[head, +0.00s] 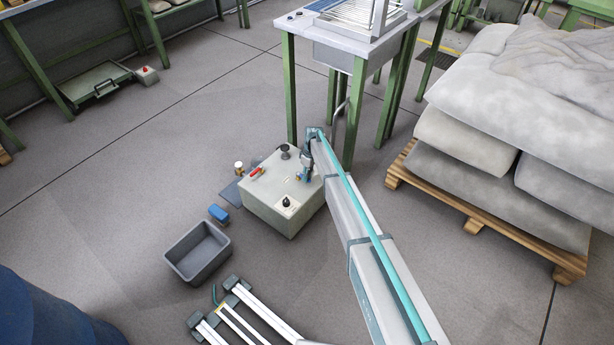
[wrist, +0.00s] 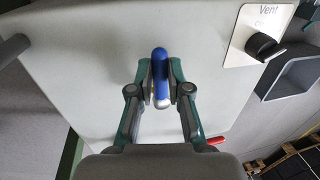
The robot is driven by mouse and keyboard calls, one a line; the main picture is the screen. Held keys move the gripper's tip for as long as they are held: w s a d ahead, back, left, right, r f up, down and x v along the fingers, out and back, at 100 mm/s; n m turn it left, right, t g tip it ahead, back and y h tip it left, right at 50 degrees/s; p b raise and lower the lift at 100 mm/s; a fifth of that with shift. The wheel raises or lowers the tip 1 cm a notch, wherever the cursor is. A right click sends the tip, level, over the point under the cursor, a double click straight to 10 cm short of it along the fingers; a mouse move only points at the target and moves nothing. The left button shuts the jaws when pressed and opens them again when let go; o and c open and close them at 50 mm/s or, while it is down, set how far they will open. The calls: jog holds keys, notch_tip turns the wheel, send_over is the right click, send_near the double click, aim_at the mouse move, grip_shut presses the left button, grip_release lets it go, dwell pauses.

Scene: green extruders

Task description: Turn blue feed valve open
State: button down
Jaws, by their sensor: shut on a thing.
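The blue feed valve handle (wrist: 160,64) shows in the wrist view as a blue lever with a silvery lower end, lying nearly upright in the picture. My gripper (wrist: 161,84) is shut on it, with one finger on each side. In the head view my gripper (head: 304,176) is at the right part of the top of a pale box (head: 284,220). There the arm and gripper mostly hide the blue handle.
A black vent knob (wrist: 263,46) on a white plate is at upper right in the wrist view. The box also carries a red handle (head: 256,173) and a black knob (head: 285,150). A grey bin (head: 197,254) stands left, a table (head: 330,40) behind, a sack pallet (head: 480,221) right.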

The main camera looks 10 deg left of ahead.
jog(key=c, duration=1.1)
grip_release()
jog(key=shift+r, duration=0.15)
jog(key=r, duration=0.4)
jog(key=w+r, duration=0.1)
jog(key=r, duration=0.2)
jog(key=w+d+r, duration=0.1)
jog(key=r, duration=0.3)
jog(key=shift+d+r, duration=0.1)
jog(key=shift+r, duration=0.2)
